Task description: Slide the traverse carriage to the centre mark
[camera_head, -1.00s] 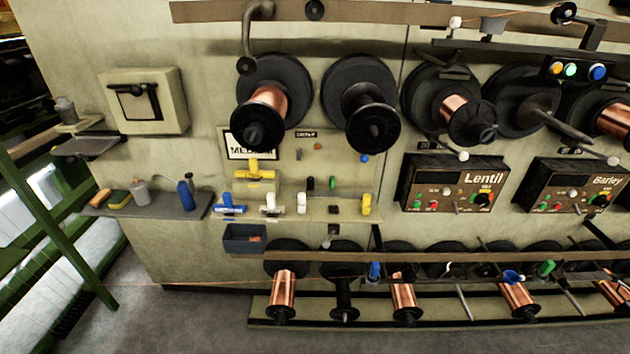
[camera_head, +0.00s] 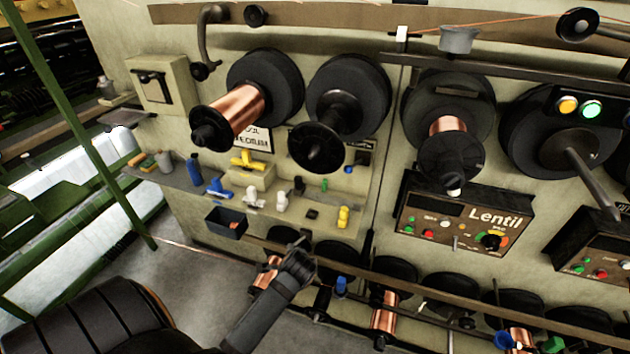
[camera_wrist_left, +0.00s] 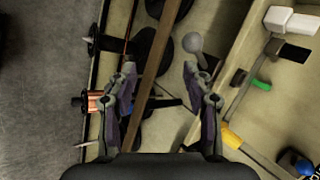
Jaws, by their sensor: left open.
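My left gripper (camera_head: 300,262) reaches in from the lower left, over the lower brown rail (camera_head: 390,287) at its left end. In the left wrist view the gripper (camera_wrist_left: 165,85) is open and empty, and the rail runs between its two fingers. A grey ball knob on a short stem (camera_wrist_left: 193,43) stands just beyond the right finger, apart from it. I cannot tell which part is the traverse carriage, and I cannot make out a centre mark. My right gripper does not show.
Copper spools (camera_head: 385,312) hang below the rail. Larger spools (camera_head: 235,107) project from the panel above. A shelf with yellow, white and blue fittings (camera_head: 281,201) and a dark bin (camera_head: 226,221) are near the gripper. The Lentil control box (camera_head: 462,221) is to the right.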

